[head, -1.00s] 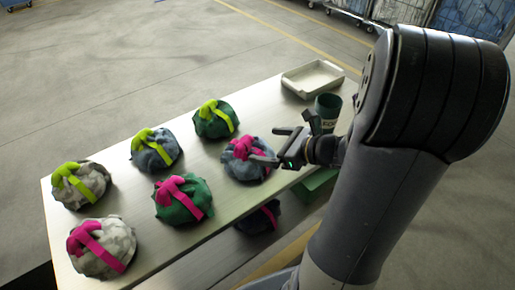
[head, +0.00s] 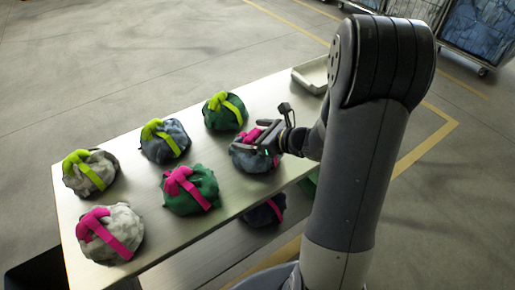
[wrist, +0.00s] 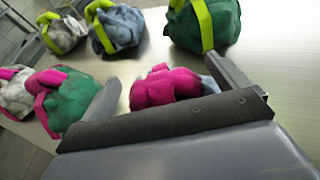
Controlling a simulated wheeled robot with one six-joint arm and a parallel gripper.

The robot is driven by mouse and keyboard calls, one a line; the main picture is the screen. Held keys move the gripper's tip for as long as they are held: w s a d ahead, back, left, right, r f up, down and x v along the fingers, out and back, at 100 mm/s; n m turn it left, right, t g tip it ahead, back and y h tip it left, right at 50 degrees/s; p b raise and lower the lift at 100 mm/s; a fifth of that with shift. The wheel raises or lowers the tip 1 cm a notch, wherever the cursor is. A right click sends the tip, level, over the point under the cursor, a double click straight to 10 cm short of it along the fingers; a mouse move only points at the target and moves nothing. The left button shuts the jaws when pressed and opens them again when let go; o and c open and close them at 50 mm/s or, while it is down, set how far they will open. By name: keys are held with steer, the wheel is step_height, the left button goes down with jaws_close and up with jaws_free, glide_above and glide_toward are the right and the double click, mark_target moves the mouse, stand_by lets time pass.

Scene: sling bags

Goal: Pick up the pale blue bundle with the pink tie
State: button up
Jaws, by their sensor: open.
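The pale blue bundle with the pink tie (head: 245,157) sits at the right end of the front row on the table. My gripper (head: 261,139) is open above its right side, partly hiding it and its tie. In the wrist view, my gripper's fingers (wrist: 165,78) stand apart on either side of the bundle's pink knot. Whether the fingers touch the bundle, I cannot tell.
A green bundle with a pink tie (head: 203,183) sits to the left, close to the left finger in the wrist view (wrist: 68,100). A green bundle with a lime tie (head: 224,116) sits behind. A pale tray (head: 310,75) stands at the table's far end. A dark bundle (head: 262,213) lies lower, below the table edge.

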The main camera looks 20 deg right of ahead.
steer(key=shift+w+a+f, duration=0.15)
steer(key=shift+w+a, duration=0.1)
steer(key=shift+w, duration=0.05)
steer(key=c, duration=1.7)
